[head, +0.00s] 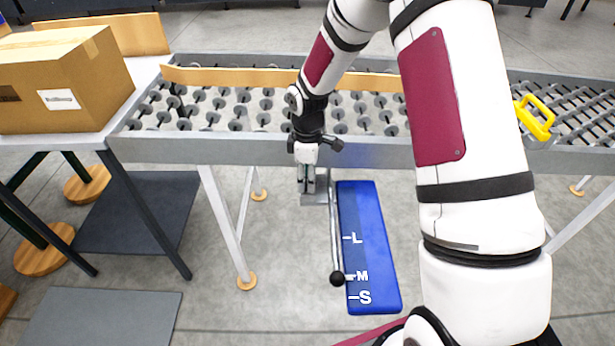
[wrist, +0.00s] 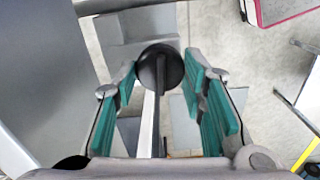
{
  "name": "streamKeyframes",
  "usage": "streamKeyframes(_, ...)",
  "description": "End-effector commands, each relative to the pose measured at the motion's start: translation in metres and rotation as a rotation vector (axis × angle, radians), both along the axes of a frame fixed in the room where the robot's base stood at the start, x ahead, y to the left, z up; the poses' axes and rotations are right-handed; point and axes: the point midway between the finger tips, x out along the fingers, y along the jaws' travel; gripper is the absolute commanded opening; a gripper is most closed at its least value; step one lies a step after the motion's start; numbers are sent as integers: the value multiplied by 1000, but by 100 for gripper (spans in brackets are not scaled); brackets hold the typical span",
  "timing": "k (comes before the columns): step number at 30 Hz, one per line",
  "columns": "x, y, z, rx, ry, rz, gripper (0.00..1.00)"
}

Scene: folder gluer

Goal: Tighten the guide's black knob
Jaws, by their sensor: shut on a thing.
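In the wrist view the black knob (wrist: 160,68) is a round dark disc with a dark bar running from it toward the camera. My gripper (wrist: 160,75) has its teal pads on both sides of the knob and is shut on it. In the head view my gripper (head: 308,186) points down at the front rail of the roller conveyor, and the knob cannot be made out there. A long wooden guide strip (head: 230,77) lies across the conveyor behind my wrist.
Below my gripper, a rod ending in a black ball (head: 337,279) hangs beside a blue scale plate (head: 370,220) marked L, M, S; the ball is near M. A cardboard box (head: 65,80) sits on the left table. A yellow handle (head: 534,118) is at the right.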

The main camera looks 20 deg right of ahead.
Motion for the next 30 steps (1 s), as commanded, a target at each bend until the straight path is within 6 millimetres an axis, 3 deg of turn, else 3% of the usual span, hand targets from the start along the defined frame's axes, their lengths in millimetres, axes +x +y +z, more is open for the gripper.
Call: streamKeyframes(30, -1, 1, -1, 0, 1, -904, 10)
